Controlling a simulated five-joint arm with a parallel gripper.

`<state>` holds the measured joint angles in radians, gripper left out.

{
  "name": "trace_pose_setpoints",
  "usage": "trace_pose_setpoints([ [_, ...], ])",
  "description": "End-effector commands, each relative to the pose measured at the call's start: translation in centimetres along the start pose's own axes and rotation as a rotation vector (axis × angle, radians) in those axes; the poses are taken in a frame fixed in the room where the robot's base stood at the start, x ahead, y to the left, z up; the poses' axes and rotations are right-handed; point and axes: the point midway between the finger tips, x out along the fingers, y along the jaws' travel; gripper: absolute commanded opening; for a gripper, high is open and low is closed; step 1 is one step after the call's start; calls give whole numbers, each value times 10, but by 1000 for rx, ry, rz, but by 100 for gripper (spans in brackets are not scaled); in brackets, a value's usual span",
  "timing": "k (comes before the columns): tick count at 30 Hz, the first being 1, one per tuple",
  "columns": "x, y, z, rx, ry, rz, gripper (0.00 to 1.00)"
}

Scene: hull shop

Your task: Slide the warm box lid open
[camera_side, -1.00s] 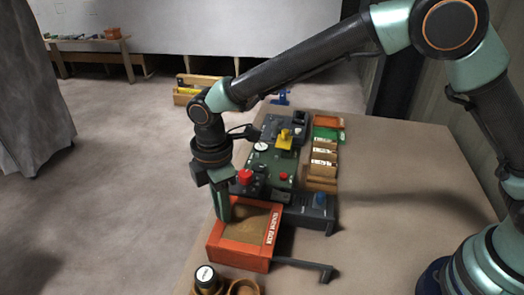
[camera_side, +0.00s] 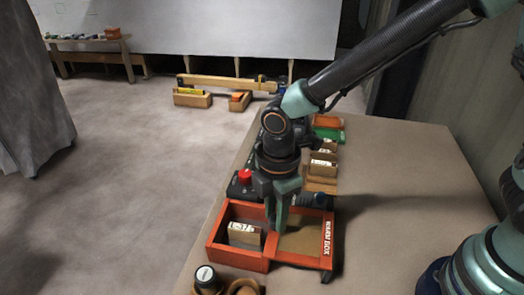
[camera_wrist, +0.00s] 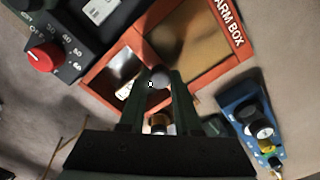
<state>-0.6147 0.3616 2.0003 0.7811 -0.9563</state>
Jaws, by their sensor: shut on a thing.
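The warm box (camera_side: 238,257) is an orange-red open-topped box at the near edge of the table. Its lid (camera_side: 303,238), a tan panel in an orange frame lettered WARM BOX, sits off to the right of the box. The left part of the box is uncovered, and a wooden block with a white label (camera_side: 242,232) stands inside. In the wrist view the lid (camera_wrist: 190,42) lies beside the opening. My gripper (camera_side: 276,228) points down at the lid's left edge. Its fingers (camera_wrist: 158,84) are shut on a small grey round knob there.
A dark control unit with a red knob (camera_side: 245,177) stands just behind the box. Wooden holders with labels (camera_side: 322,168) are at the back right. The table's right side is clear.

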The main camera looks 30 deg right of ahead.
Motion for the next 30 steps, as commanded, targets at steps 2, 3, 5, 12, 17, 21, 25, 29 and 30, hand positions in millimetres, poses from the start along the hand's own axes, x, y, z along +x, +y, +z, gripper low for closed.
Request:
trace_pose_setpoints([
  [2,-2,2,-2,-1,5,6,0],
  [3,-2,2,-2,-1,5,7,0],
  [5,-2,2,-2,-1,5,7,43],
  [12,-1,1,-1,0,2,4,62],
  [17,-2,1,-1,0,2,3,62],
  [21,-15,2,-2,0,4,6,62],
  [25,-39,2,-2,0,5,8,62],
  [29,-67,2,-2,0,6,9,62],
  [30,-75,2,-2,0,6,8,62],
])
